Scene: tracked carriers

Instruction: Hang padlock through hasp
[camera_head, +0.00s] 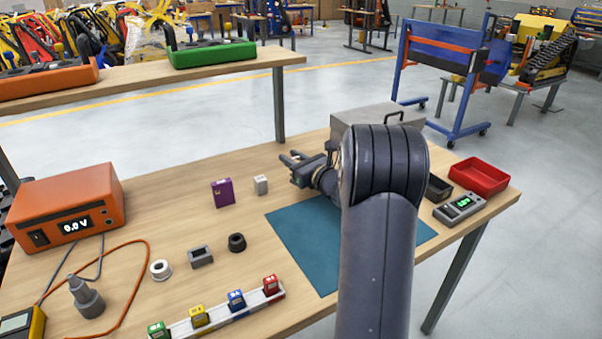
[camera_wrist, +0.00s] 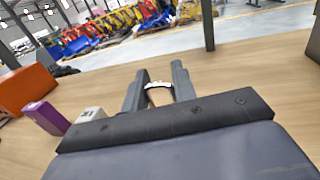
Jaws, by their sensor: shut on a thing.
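My gripper (camera_head: 292,160) reaches left over the table beyond the teal mat, in the head view. In the wrist view my gripper (camera_wrist: 160,72) has its two fingers a little apart, with a small pale curved piece (camera_wrist: 159,84) between them. This piece looks like a shackle; the rest of the held thing is hidden. A grey metal box (camera_head: 358,116) with a dark handle stands at the back right, partly behind my arm. No hasp can be made out in either view.
A purple box (camera_head: 222,193) and a small white block (camera_head: 261,185) stand left of my gripper. A rail (camera_head: 218,319) with coloured blocks lies in front. An orange meter (camera_head: 67,208) is at left, a red bin (camera_head: 479,177) at right. A shelf (camera_head: 140,84) overhangs the back left.

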